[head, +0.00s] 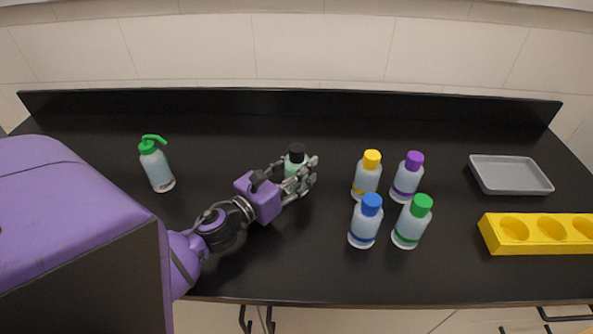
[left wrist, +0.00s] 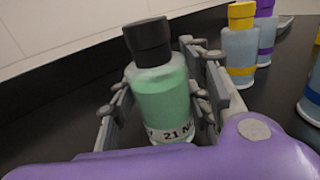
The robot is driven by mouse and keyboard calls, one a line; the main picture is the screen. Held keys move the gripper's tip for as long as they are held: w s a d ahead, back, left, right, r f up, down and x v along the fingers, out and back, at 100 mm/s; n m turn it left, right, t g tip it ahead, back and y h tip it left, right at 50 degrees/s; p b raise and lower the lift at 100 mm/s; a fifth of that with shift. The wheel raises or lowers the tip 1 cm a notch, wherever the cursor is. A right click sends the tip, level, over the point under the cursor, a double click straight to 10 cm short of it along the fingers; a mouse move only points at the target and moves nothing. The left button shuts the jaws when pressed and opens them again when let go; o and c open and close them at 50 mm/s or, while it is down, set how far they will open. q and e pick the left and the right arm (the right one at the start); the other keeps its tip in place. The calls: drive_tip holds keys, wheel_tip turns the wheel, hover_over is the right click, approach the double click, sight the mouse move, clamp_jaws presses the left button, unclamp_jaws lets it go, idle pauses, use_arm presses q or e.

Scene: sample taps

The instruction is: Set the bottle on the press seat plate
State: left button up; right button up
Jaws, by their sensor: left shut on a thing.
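A bottle with a black cap and pale green content (head: 296,157) stands upright near the middle of the counter. It also shows in the left wrist view (left wrist: 160,90), with a white label at its lower part reading "21". My left gripper (head: 302,176) is shut on this bottle, with a finger on each side of it. The bottle's base is hidden by the fingers in the head view, so I cannot tell whether it touches the counter. No press seat plate can be made out in either view. My right gripper is not in view.
Several capped bottles, yellow (head: 367,175), purple (head: 407,178), blue (head: 366,221) and green (head: 412,222), stand right of the gripper. A green-topped wash bottle (head: 156,167) is at left. A grey tray (head: 482,187) and a yellow holed rack (head: 518,249) are at right.

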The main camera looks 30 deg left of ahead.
use_arm(q)
drive_tip(key=s+d+r+p, duration=0.2)
drive_tip(key=s+d+r, duration=0.5)
drive_tip(key=s+r, duration=0.4)
drive_tip(key=shift+s+d+r, duration=0.2)
drive_tip(key=shift+s+r, duration=0.15)
drive_tip(key=shift+r, duration=0.35)
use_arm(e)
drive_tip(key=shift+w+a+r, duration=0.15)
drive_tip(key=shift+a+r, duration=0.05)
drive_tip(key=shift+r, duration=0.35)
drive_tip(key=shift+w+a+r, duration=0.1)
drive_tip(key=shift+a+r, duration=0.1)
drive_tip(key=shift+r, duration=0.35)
